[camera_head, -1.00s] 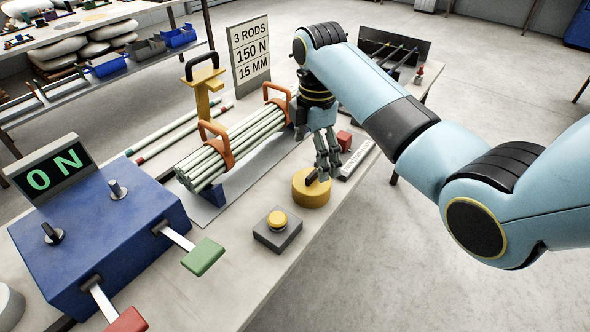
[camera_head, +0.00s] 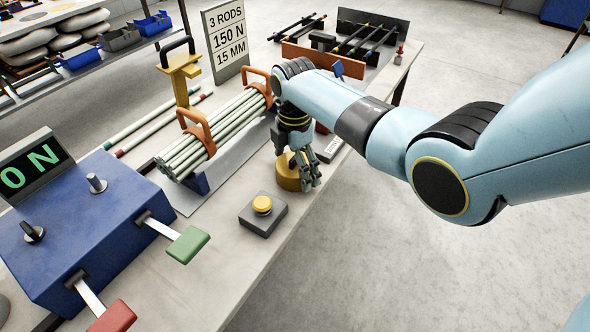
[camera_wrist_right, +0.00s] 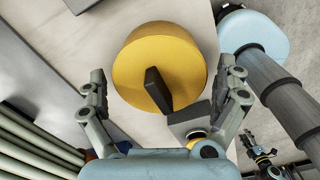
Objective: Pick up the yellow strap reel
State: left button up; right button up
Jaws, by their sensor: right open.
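The yellow strap reel (camera_head: 287,175) is a round, flat-topped yellow drum standing on the bench near its right edge. My right gripper (camera_head: 306,176) is low beside it and hides part of it in the head view. In the right wrist view the reel (camera_wrist_right: 158,52) has a black bar-shaped handle (camera_wrist_right: 158,90) on its face. There the open fingers of the right gripper (camera_wrist_right: 166,87) stand on either side of the handle, with nothing between them gripped. I cannot tell whether they touch the reel. A small dark gripper-like shape (camera_wrist_right: 254,148), possibly my left gripper, shows at lower right.
A grey box with a yellow button (camera_head: 262,206) stands in front of the reel. A bundle of pale rods (camera_head: 218,133) with orange clamps lies left of it. A blue control box (camera_head: 95,225) is farther left. A white label block (camera_head: 330,149) is behind the gripper.

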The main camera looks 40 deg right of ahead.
jog(key=shift+r, duration=0.1)
jog(key=c, duration=1.3)
